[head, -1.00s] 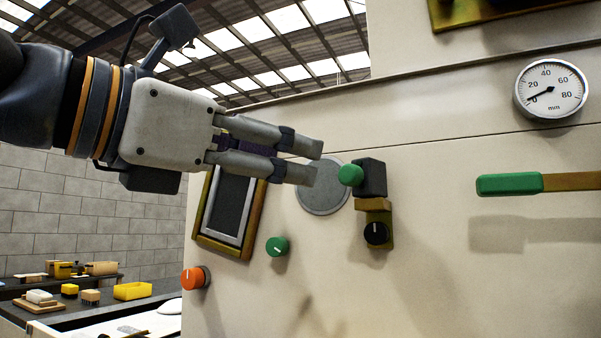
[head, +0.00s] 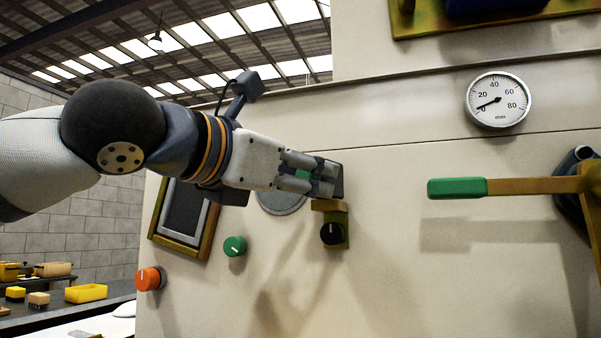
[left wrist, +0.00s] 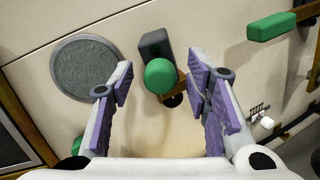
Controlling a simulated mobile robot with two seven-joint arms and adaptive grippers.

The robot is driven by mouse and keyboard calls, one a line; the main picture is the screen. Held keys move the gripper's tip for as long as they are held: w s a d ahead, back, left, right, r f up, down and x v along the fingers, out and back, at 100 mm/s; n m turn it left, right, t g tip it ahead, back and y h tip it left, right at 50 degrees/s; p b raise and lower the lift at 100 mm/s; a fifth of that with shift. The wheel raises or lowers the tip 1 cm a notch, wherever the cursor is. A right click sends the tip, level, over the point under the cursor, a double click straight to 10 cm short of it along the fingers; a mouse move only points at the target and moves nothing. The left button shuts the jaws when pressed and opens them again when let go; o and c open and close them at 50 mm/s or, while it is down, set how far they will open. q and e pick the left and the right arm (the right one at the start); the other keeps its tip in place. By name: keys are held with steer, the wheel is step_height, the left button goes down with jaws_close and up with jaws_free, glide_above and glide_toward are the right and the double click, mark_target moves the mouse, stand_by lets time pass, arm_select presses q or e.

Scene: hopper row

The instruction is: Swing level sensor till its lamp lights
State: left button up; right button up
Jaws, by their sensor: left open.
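The level sensor appears to be the dark box (head: 338,182) with a green round knob (head: 302,174), on a yellow bracket with a black dial (head: 331,233) below it. My left gripper (head: 318,177) is in front of it, its fingers partly hiding the box and knob. In the left wrist view the green knob (left wrist: 160,75) lies between the two open, purple-padded fingers, apart from both. The dark box (left wrist: 155,46) shows behind it. I cannot make out a lit lamp. My right gripper is not in view.
A grey disc (head: 281,202) is on the panel beside the sensor. A green knob (head: 235,246), an orange knob (head: 149,279) and a framed dark panel (head: 183,222) are left. A green-handled lever (head: 458,188) sticks out at right, under a gauge (head: 498,101).

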arm_select(q)
jaws_close()
steer(key=shift+s+d+n+t+y, duration=0.2)
steer(key=shift+n+t+y, duration=0.1)
steer(key=shift+n+y, duration=0.15)
jaws_free()
steer(key=v, duration=1.2)
